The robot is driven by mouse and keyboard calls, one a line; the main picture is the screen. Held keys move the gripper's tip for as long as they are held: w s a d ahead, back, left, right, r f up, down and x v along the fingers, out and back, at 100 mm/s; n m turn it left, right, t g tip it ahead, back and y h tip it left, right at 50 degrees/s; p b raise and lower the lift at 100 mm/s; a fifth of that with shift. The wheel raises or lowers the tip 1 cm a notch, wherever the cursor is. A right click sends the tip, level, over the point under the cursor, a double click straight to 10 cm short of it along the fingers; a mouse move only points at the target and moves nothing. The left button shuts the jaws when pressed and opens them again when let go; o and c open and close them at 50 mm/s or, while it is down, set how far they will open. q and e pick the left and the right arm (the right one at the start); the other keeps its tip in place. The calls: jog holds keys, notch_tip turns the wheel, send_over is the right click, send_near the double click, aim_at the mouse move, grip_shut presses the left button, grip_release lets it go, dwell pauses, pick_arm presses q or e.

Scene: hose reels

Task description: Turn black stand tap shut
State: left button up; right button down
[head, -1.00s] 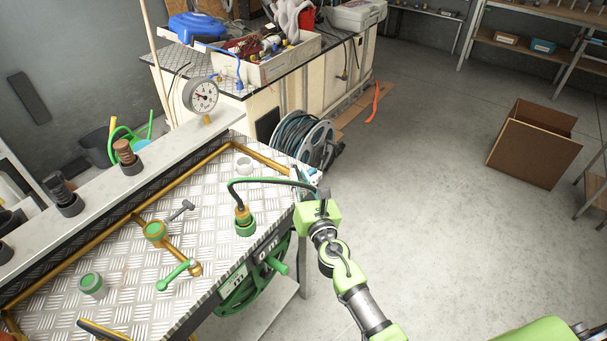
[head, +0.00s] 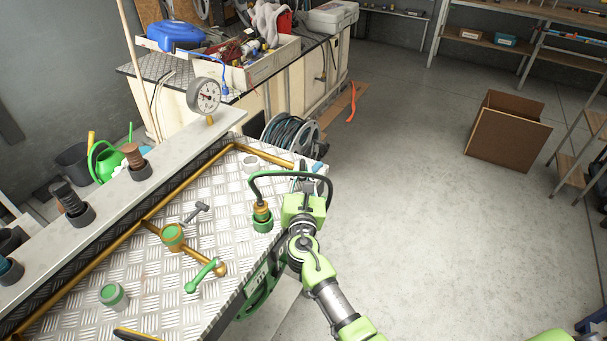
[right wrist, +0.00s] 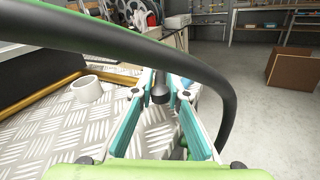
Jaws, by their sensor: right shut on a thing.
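A dark grey lever handle (head: 197,212) stands on the patterned metal bench top, beside a brass fitting with a green top (head: 172,237); I cannot tell for sure that it is the black stand tap. A green-handled tap (head: 203,277) is nearer, on the brass pipe. My right gripper (head: 317,168) is over the bench's right edge, away from both handles. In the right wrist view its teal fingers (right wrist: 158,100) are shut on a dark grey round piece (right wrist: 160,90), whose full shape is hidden. My left gripper is out of view.
A dark hose (head: 285,173) arches from a green and brass coupling (head: 262,217) past my right gripper, and crosses close to the wrist camera (right wrist: 190,65). A white ring (head: 250,163) and a pressure gauge (head: 204,95) are farther back. The floor to the right is open around a cardboard box (head: 508,130).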

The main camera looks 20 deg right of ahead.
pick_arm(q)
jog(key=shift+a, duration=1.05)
pick_arm(e)
jog(key=c, duration=2.1)
grip_release()
jog(key=shift+s, duration=0.2)
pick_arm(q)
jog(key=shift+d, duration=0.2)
pick_arm(e)
jog(key=v, duration=1.1)
jog(key=shift+s+a, duration=0.2)
jog(key=shift+s, duration=0.1)
